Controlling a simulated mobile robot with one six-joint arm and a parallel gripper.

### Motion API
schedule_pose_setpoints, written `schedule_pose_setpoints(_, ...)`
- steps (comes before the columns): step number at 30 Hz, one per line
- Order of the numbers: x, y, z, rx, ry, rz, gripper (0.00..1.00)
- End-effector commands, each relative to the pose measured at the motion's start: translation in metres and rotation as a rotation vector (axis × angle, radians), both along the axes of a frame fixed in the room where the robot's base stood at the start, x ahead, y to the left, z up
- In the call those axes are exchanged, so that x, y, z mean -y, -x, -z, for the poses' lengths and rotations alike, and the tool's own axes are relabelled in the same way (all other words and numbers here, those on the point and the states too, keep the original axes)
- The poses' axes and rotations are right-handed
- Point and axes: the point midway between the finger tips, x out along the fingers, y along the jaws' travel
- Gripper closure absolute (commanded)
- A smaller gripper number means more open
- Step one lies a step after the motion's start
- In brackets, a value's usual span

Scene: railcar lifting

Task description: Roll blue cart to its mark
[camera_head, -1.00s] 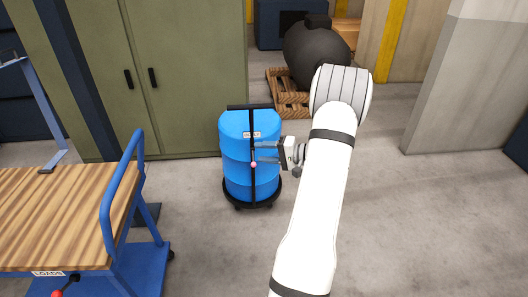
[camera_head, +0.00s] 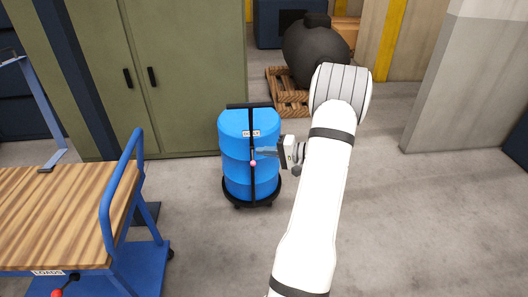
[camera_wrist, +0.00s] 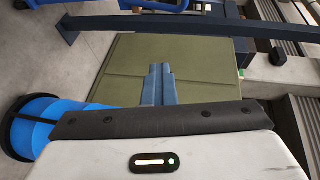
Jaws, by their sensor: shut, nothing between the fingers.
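The blue cart (camera_head: 134,200) stands at the left of the head view, with a wooden deck, a blue tube handle at its right end and a label reading LOADS. It is cut off by the picture's left and bottom edges. A blue frame at the top of the wrist view (camera_wrist: 175,4) may be part of it. My gripper (camera_head: 260,153) is well to the right of the cart, in front of the blue drum. In the wrist view its fingers (camera_wrist: 158,82) are together and empty. I cannot make out a floor mark.
The blue drum (camera_head: 234,172) stands on a black wheeled dolly with an upright bar and pink knob. Behind are a green cabinet (camera_head: 200,70), a pallet (camera_head: 290,98) with a dark tank (camera_head: 312,55), and a concrete wall (camera_head: 455,95) at right. Floor (camera_head: 420,220) at right is clear.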

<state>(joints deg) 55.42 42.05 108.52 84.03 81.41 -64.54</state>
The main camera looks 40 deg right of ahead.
Motion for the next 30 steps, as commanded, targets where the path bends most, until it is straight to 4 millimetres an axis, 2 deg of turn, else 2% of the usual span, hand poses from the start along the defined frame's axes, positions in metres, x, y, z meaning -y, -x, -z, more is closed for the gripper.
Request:
schedule_pose_setpoints(24, -0.0008, -0.0004, 0.0000, 0.000, 0.000, -0.001, 1.00)
schedule_pose_setpoints(30, -0.0009, -0.0005, 0.0000, 0.000, 0.000, -0.002, 0.84)
